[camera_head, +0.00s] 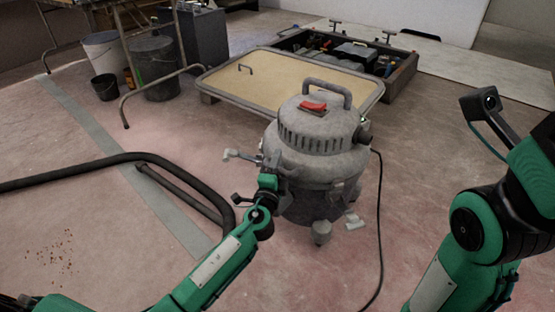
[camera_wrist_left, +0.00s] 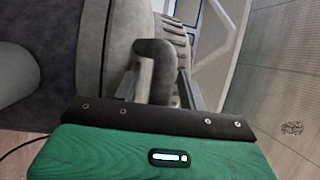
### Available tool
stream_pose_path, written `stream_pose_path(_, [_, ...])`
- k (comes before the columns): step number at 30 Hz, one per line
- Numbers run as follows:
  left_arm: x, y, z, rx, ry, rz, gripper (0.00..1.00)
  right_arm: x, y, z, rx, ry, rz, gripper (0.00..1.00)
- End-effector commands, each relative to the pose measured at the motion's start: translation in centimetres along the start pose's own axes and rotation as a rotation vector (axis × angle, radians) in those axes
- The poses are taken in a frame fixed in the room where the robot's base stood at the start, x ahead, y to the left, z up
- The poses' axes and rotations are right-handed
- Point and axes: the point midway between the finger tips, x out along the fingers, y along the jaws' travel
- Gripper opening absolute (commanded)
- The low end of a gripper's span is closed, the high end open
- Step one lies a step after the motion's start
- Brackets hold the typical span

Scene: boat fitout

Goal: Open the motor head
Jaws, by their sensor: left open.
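A grey drum-shaped vacuum (camera_head: 318,180) stands on the floor, and its domed motor head (camera_head: 315,128) is seated on top. The head has a carry handle and a red switch (camera_head: 312,106). My left gripper (camera_head: 272,163) is at the left side of the drum, just below the head. In the left wrist view, my open left gripper (camera_wrist_left: 157,88) has a dark rounded hook-like part (camera_wrist_left: 154,58) between its fingers. I cannot tell whether they touch it. My right arm is at the right, with its gripper out of view.
A black cable (camera_head: 377,220) runs down the vacuum's right side. Behind stand a tan-topped low platform (camera_head: 260,80) and an open tool box (camera_head: 350,52). A dark bent tube (camera_head: 90,172) lies at left; buckets (camera_head: 153,68) stand farther back.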

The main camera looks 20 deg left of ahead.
Motion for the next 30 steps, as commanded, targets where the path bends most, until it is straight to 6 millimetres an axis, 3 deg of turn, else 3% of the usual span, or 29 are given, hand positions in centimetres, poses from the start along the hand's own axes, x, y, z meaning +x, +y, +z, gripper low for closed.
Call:
stream_pose_path(4, [0.0,0.0,0.0,0.0,0.0,0.0,0.4,-0.1,0.0,0.0,-0.002,-0.002,-0.004,0.0])
stream_pose_path(10, [0.0,0.0,0.0,0.0,0.0,0.0,0.0,-0.1,0.0,0.0,-0.003,-0.002,-0.006,0.0])
stream_pose_path(17, [0.0,-0.1,0.0,0.0,0.0,0.001,0.0,0.0,0.0,0.0,-0.003,-0.002,-0.005,0.0])
stream_pose_path(26, [0.4,-1.3,-0.1,0.007,-0.001,0.018,0.0,1.7,0.2,0.4,0.001,0.005,0.0,0.0])
stream_pose_path(30, [0.7,-2.3,-0.2,0.015,-0.001,0.035,0.0,0.3,0.0,1.3,-0.011,-0.048,-0.021,0.0])
